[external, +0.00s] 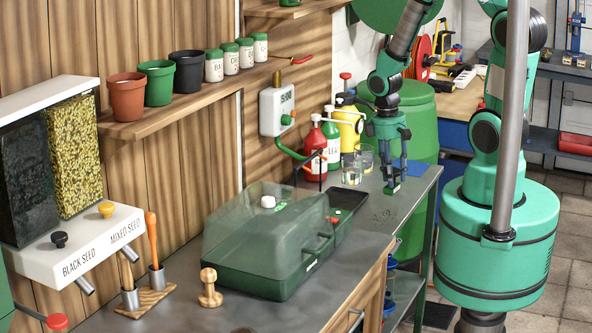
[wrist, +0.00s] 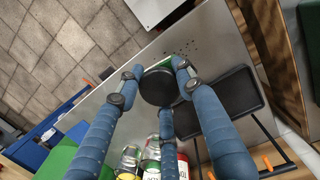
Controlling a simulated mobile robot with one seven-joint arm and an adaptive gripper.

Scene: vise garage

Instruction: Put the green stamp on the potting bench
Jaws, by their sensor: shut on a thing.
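My gripper (external: 394,181) is over the right part of the grey potting bench (external: 365,227), with its fingers pointing down. It is shut on the green stamp (external: 392,189), of which only a small green part shows at the fingertips. In the wrist view my fingers (wrist: 155,80) close around a dark round top (wrist: 158,88), with a green edge (wrist: 170,62) just beyond it. The stamp is at or very near the bench top (wrist: 180,40); I cannot tell whether it touches. The fingers hide much of it.
A dark tray (external: 345,203) and a green propagator with a clear lid (external: 260,265) are left of my gripper. Glasses (external: 351,169), a red bottle (external: 315,150) and a yellow bottle (external: 350,125) stand behind. A wooden stamp (external: 210,290) stands far left. Bare bench lies in front.

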